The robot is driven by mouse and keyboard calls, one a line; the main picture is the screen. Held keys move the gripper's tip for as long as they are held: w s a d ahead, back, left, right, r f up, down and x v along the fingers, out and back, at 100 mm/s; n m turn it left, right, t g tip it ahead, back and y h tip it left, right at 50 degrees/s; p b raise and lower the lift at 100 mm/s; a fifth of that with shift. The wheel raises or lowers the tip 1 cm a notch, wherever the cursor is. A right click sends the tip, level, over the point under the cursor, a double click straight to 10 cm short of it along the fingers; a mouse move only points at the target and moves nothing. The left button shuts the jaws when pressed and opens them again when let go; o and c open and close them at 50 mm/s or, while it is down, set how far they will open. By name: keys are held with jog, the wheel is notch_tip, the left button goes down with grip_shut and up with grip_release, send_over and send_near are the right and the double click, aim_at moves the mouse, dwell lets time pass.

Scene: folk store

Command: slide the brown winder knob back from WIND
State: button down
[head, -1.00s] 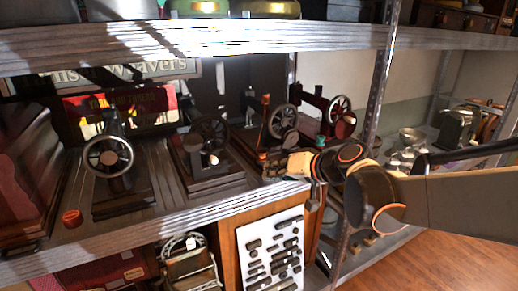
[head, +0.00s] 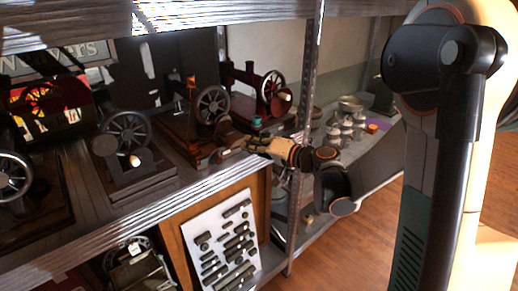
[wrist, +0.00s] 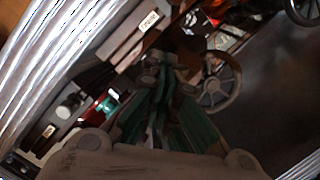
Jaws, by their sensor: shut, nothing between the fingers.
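My gripper (head: 255,144) is shut and empty, just right of the front of a brown sewing machine's base (head: 190,140) on the shelf. That machine has a dark spoked handwheel (head: 212,104). In the wrist view my gripper (wrist: 163,62) points down among machine parts, with a spoked wheel (wrist: 216,82) to its right. A small pale label (wrist: 148,20) lies on a dark base beyond the fingertips; its lettering is too blurred to read. I cannot pick out the brown winder knob with certainty; the fingers hide part of the area by their tips.
A red machine (head: 262,100) with a green part stands behind my gripper, close to a metal shelf post (head: 309,80). More dark machines (head: 125,155) stand left. The upper shelf (head: 180,14) hangs above. A tool board (head: 230,243) is below. The floor (head: 370,230) at right is clear.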

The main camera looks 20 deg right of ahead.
jog(key=x, duration=0.5)
jog(key=shift+s+a+f+b, duration=0.2)
jog(key=shift+s+b, duration=0.05)
jog(key=shift+b, duration=0.1)
jog(key=shift+s+a+f+b, duration=0.15)
jog(key=shift+s+a+f, duration=0.15)
jog(key=shift+a+f, duration=0.25)
jog(key=shift+s+a+f+b, duration=0.15)
jog(key=shift+s+a+f, duration=0.2)
jog(key=shift+a, duration=0.3)
jog(key=shift+a, duration=0.1)
jog(key=a, duration=0.1)
jog(key=s+a, duration=0.1)
jog(key=a, duration=0.2)
jog(key=shift+s+b, duration=0.3)
jog(key=shift+s, duration=0.05)
jog(key=shift+d, duration=0.2)
jog(key=v, duration=1.2)
